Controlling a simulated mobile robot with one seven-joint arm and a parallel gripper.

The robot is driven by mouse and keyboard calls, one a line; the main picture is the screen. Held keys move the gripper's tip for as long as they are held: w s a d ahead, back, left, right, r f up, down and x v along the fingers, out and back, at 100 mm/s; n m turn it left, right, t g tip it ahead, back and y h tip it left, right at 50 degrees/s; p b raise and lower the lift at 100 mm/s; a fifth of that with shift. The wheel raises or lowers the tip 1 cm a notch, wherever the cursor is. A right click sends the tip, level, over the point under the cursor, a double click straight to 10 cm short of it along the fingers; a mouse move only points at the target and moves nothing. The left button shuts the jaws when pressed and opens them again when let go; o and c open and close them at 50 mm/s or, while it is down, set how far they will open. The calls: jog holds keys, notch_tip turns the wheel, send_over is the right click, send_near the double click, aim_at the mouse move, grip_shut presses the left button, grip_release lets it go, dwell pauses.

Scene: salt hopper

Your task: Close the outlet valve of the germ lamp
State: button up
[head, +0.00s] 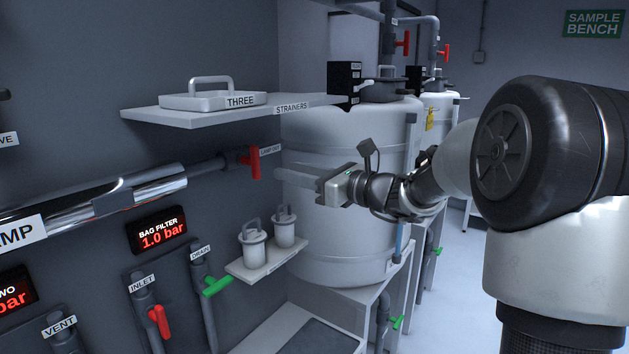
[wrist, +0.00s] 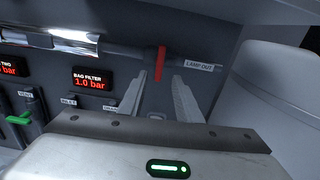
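The germ lamp (head: 125,194) is a chrome tube on the left wall, its label partly cut off. A pipe runs right from it to the outlet valve, whose red handle (head: 254,162) hangs down across the pipe beside a "LAMP OUT" tag. In the wrist view the handle (wrist: 159,62) stands roughly upright, just past the gap between my fingertips. My gripper (head: 283,177) is open and empty, just right of the handle and apart from it in the head view. The wrist view shows both fingers (wrist: 160,78) spread.
A strainer shelf (head: 200,118) with a tray juts out above the valve. A small shelf (head: 268,267) with two lidded canisters is below. A large white tank (head: 345,235) stands behind my gripper. Red inlet (head: 158,322) and green drain (head: 217,286) handles sit lower left.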

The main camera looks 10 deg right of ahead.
jog(key=v, duration=0.5)
jog(key=shift+s+d, duration=0.2)
jog(key=shift+a, duration=0.1)
